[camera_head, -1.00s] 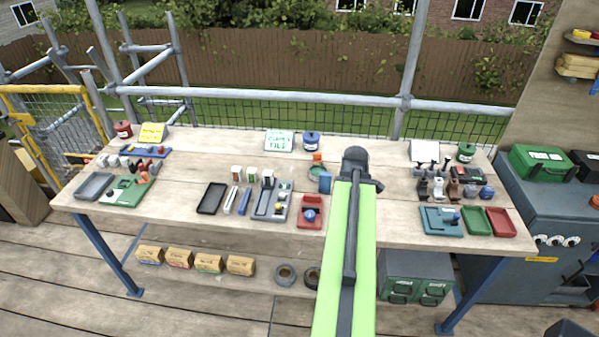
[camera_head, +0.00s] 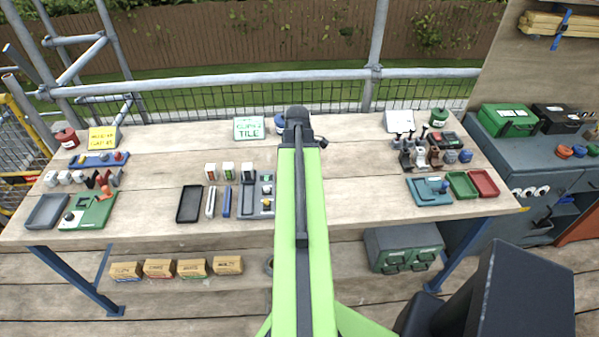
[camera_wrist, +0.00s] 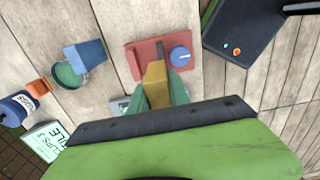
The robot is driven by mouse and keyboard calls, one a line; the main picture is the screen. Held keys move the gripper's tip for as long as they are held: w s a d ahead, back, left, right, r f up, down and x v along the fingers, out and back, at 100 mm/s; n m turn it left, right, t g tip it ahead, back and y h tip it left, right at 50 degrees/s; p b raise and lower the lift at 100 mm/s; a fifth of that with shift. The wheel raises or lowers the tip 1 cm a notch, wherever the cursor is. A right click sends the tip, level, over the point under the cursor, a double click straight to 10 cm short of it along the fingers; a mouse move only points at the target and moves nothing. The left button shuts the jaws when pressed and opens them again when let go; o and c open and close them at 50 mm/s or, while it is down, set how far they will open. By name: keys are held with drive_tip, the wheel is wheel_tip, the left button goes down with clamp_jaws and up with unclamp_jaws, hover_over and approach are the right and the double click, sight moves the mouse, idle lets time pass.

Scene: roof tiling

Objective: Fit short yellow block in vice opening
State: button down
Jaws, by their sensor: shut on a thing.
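My gripper (camera_wrist: 163,95) is shut on a yellow block (camera_wrist: 155,76) in the wrist view. Teal-green fingers hold the block on both sides, and its upper end sticks out past them. The red vice (camera_wrist: 136,57) with a round blue knob (camera_wrist: 180,56) lies on the bench just beyond the fingers. The block overlaps the vice's lower edge in the picture, left of the knob. I cannot tell whether it touches the vice, and the vice opening is hidden behind the block and fingers. In the head view my arm covers the gripper, block and vice.
A green round dish (camera_wrist: 68,75) with a blue piece (camera_wrist: 84,56) at it lies left of the vice. A blue canister (camera_wrist: 18,108) and a green-lettered sign (camera_wrist: 44,142) stand farther left. The bench (camera_head: 350,180) is crowded elsewhere.

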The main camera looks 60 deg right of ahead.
drive_tip(key=f+b, duration=0.2)
drive_tip(key=d+f+b, duration=0.1)
drive_tip(key=f+b, duration=0.1)
drive_tip(key=d+f+b, duration=0.1)
drive_tip(key=f+b, duration=0.2)
drive_tip(key=shift+w+d, duration=0.2)
drive_tip(key=shift+w, duration=0.1)
drive_tip(key=shift+a+f, duration=0.1)
drive_tip(key=shift+f, duration=0.1)
drive_tip(key=shift+s+a+f+b, duration=0.1)
drive_tip(key=shift+s+a+b, duration=0.2)
drive_tip(key=shift+b, duration=0.25)
drive_tip(key=shift+s+a+f+b, duration=0.1)
drive_tip(key=shift+a+f+b, duration=0.05)
drive_tip(key=shift+f+b, duration=0.15)
drive_tip(key=shift+w+d+f+b, duration=0.2)
drive_tip(key=shift+f+b, duration=0.15)
drive_tip(key=shift+f, duration=0.1)
drive_tip(key=shift+w+d, duration=0.1)
drive_tip(key=shift+w+d+r+p, duration=0.25)
drive_tip(key=shift+w+d+p, duration=0.15)
drive_tip(key=shift+w+p, duration=0.1)
idle(0.6)
